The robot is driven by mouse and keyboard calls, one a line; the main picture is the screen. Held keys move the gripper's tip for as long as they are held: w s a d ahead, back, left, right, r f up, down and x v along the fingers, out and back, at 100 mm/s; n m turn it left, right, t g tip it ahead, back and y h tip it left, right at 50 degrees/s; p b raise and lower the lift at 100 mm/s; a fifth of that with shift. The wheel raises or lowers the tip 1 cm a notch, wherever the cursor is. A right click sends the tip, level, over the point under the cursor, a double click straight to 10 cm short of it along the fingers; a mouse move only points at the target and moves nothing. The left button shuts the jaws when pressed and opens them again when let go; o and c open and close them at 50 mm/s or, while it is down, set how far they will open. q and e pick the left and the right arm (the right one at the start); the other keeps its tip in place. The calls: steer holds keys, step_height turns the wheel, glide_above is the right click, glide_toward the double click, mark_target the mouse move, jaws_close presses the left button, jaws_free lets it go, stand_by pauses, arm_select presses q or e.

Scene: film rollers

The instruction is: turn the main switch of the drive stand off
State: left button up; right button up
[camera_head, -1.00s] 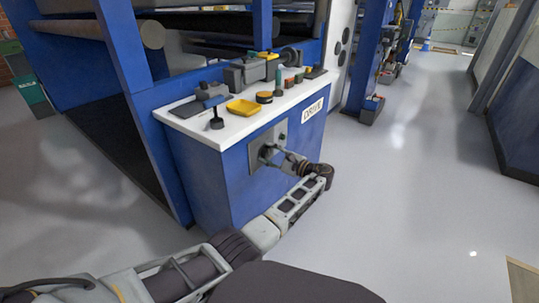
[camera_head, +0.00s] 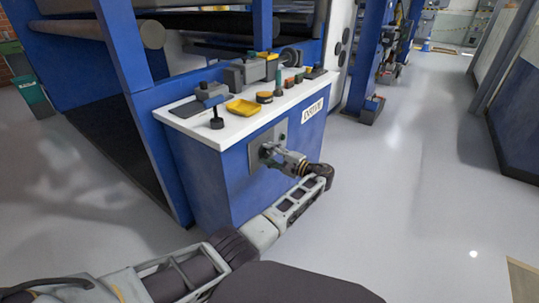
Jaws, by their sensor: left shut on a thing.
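The drive stand (camera_head: 222,187) is a blue cabinet with a white top and a "DRIVE" label (camera_head: 313,110) on its upper right front. A grey switch plate (camera_head: 261,158) is set on its front face. My left gripper (camera_head: 268,152) is at this plate, shut on the main switch, whose knob is mostly hidden behind the fingers. The switch's exact angle cannot be made out. My right gripper is not in view.
On the white top stand a yellow tray (camera_head: 243,107), a black upright knob (camera_head: 217,121), an orange-and-black roll (camera_head: 264,97) and several small tools. Blue machine frames with rollers rise behind. The grey floor to the right is clear.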

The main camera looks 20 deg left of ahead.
arm_select(q)
steer(key=shift+f, duration=0.1)
steer(key=o, duration=1)
steer(key=v, duration=0.7)
steer(key=shift+s+d, duration=0.1)
steer(key=shift+d, duration=0.15)
